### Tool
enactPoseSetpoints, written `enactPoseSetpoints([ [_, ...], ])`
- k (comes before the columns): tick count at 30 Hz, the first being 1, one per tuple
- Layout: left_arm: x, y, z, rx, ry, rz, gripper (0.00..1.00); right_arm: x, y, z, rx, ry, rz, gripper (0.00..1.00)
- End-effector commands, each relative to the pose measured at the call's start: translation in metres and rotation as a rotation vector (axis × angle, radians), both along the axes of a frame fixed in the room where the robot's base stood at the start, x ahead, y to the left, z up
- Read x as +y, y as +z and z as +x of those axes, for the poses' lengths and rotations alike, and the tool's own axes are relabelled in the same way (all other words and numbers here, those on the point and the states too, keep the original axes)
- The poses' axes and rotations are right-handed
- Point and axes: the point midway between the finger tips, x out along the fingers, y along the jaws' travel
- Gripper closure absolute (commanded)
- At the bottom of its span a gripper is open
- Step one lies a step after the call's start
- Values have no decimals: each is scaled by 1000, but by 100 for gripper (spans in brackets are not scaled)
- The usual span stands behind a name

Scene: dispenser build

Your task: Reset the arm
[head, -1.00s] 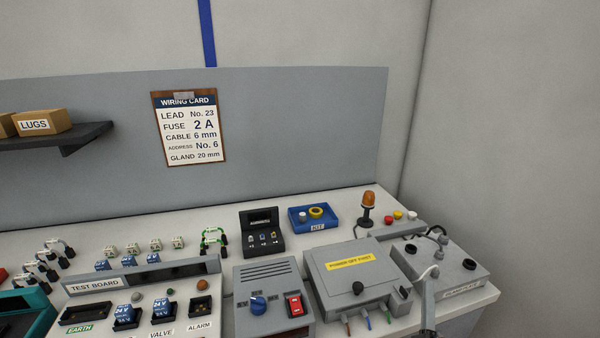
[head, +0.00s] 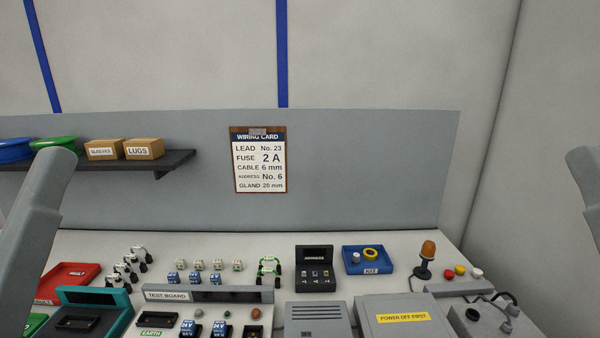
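Two of my grey arm links rise at the left and right edges of the head view. Neither gripper shows in this view, so what they hold is hidden. The workbench (head: 190,244) runs across the lower part of the picture, and no arm part covers its middle.
A grey box with a "POWER OFF FIRST" label (head: 403,318) stands front right, near an amber beacon (head: 426,251). A test board (head: 166,296), a blue tray (head: 368,260) and a red tray (head: 68,277) line the bench. A shelf (head: 180,158) and wiring card (head: 259,165) are behind.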

Motion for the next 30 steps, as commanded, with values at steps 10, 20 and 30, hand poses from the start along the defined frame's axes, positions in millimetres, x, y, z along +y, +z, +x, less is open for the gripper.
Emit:
enactPoseSetpoints([
  [10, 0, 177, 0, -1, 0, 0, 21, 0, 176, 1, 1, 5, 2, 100],
  [20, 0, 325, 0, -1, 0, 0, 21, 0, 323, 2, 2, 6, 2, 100],
  [30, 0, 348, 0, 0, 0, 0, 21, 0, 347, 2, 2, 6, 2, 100],
])
